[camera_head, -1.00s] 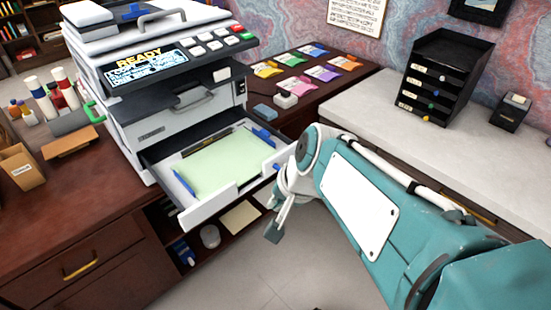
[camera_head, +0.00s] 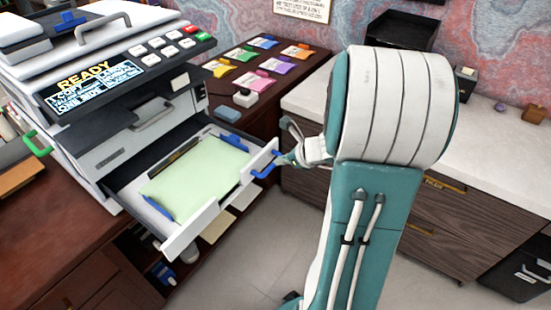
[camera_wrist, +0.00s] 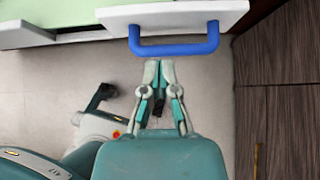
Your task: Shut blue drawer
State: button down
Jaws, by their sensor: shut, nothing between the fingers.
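The paper drawer (camera_head: 180,244) of the copier is pulled out, with pale green paper (camera_head: 197,176) lying in it. A blue handle (camera_head: 265,171) sits on its white front, at the right end in the head view. In the wrist view the blue handle (camera_wrist: 174,48) sticks out from the white drawer front (camera_wrist: 172,14). My gripper (camera_head: 281,160) is beside the handle in the head view. In the wrist view my gripper's fingertips (camera_wrist: 158,66) are together and empty, just below the handle bar. I cannot tell whether they touch it.
The copier (camera_head: 110,100) with a lit READY panel stands on a dark red wooden desk (camera_head: 60,240). Coloured packets (camera_head: 258,82) lie behind it. A white-topped counter (camera_head: 490,150) with wooden fronts (camera_head: 460,215) is at the right. Open floor (camera_head: 262,262) lies before the drawer.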

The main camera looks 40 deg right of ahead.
aim_at(259, 166)
jog(key=x, duration=0.6)
jog(key=shift+d+f, duration=0.15)
jog(key=shift+w+a+f, duration=0.25)
jog(key=shift+w+f, duration=0.15)
jog(key=shift+w, duration=0.15)
